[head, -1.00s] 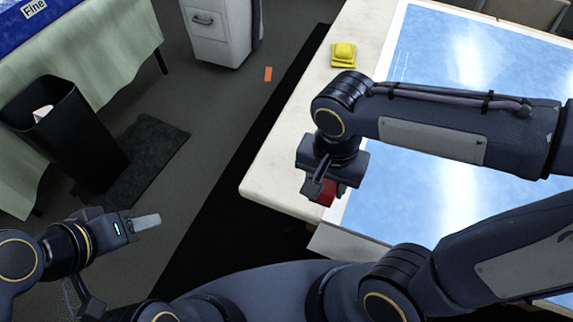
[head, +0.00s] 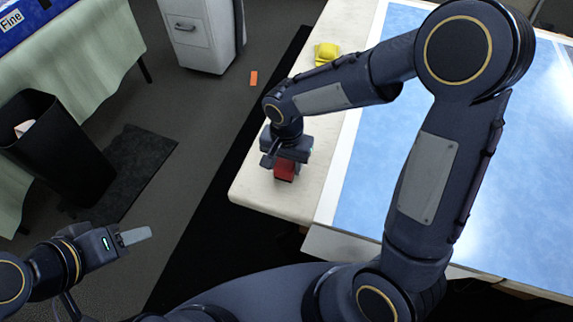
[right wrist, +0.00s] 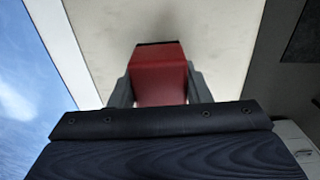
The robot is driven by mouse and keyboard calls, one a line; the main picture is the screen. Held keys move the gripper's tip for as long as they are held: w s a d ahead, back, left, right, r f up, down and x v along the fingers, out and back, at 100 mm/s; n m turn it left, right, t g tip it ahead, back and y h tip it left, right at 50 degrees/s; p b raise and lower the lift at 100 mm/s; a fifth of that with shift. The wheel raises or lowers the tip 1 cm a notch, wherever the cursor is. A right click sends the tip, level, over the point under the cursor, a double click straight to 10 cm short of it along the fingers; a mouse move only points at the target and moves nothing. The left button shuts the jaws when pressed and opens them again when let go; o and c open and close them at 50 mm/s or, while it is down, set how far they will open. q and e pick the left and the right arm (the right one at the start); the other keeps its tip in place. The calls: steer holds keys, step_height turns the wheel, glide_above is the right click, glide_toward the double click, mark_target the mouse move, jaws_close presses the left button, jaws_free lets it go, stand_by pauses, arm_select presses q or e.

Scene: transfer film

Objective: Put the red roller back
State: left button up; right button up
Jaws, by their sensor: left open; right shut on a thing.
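The red roller (head: 285,170) is a small red block-like piece in the head view, over the bare pale strip of the table near its left corner. My right gripper (head: 284,164) is shut on it from above. In the right wrist view the red roller (right wrist: 160,75) sits between the two grey fingers, with a dark far edge. I cannot tell whether it touches the table. My left gripper (head: 134,238) is open and empty at the lower left, over the floor and away from the table.
A yellow object (head: 326,53) stands farther back on the pale table edge (head: 335,140). Blue film (head: 385,120) covers the table to the right. A black bin (head: 50,150), a grey cabinet (head: 200,45) and a small orange piece (head: 253,78) are on the floor side.

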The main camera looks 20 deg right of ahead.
steer(key=shift+f, duration=0.55)
steer(key=shift+f, duration=0.15)
steer(key=o, duration=1)
steer(key=shift+c, duration=0.2)
